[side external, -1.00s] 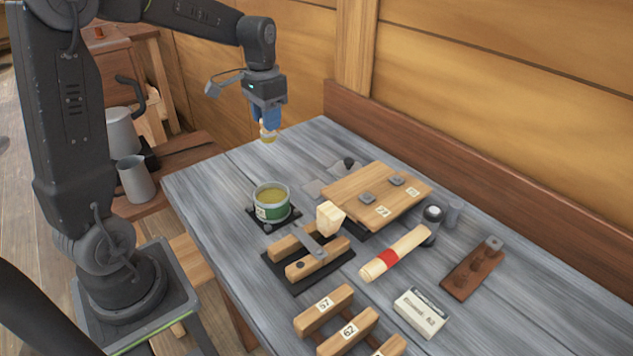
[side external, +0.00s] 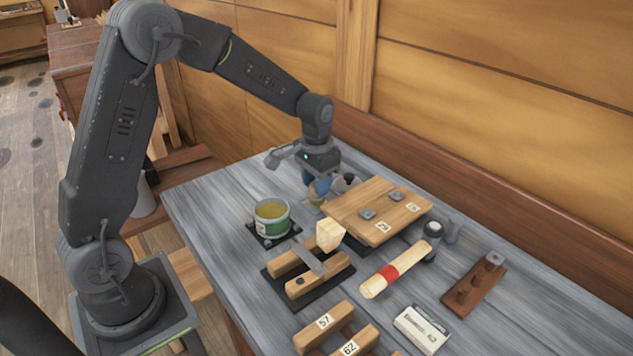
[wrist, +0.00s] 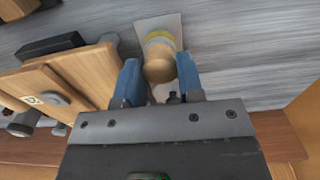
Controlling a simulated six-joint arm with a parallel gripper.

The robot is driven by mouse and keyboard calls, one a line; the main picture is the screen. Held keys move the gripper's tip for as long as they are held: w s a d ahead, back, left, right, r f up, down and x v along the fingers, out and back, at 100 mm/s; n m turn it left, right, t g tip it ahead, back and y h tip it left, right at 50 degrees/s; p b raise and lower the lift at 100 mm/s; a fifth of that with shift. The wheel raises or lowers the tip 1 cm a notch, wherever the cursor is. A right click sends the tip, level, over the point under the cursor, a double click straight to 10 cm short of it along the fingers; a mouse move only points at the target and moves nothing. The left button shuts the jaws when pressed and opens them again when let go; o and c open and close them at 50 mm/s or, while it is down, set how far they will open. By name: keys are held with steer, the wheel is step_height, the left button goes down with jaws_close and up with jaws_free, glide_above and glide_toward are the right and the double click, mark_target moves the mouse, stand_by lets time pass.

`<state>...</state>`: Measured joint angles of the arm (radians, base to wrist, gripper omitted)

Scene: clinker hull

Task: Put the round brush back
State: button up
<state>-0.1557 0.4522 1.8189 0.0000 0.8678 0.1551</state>
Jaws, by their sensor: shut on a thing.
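The round brush (wrist: 158,62) has a rounded wooden handle and a yellowish band, seen from above in the wrist view. My gripper (wrist: 160,82) has its blue fingers shut on either side of it. In the side view my gripper (side external: 319,187) is low at the table's far side, left of the board, with the brush (side external: 316,199) just below the fingers. In the wrist view a pale grey square plate (wrist: 165,22) shows beneath and beyond the brush. Whether the brush touches the plate I cannot tell.
A wooden board (side external: 385,203) with numbered tags stands close on the right. A green-labelled tin (side external: 271,218) is in front to the left. A pale mallet head (side external: 329,235) and wooden blocks (side external: 318,283) lie nearer. The table's left part is clear.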

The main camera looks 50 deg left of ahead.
steer(key=shift+f, duration=0.2)
steer(key=shift+f, duration=0.1)
steer(key=o, duration=0.9)
steer(key=shift+o, duration=0.2)
step_height(320, 180, up, 12)
steer(key=s+d+r+t, duration=0.2)
steer(key=s+d, duration=0.1)
steer(key=s, duration=0.8)
steer(key=s+d+r+t, duration=0.2)
steer(key=s+d+t, duration=0.1)
steer(key=s, duration=0.8)
steer(key=shift+s+d+t, duration=0.3)
steer(key=shift+s+d, duration=0.05)
steer(key=shift+s, duration=0.05)
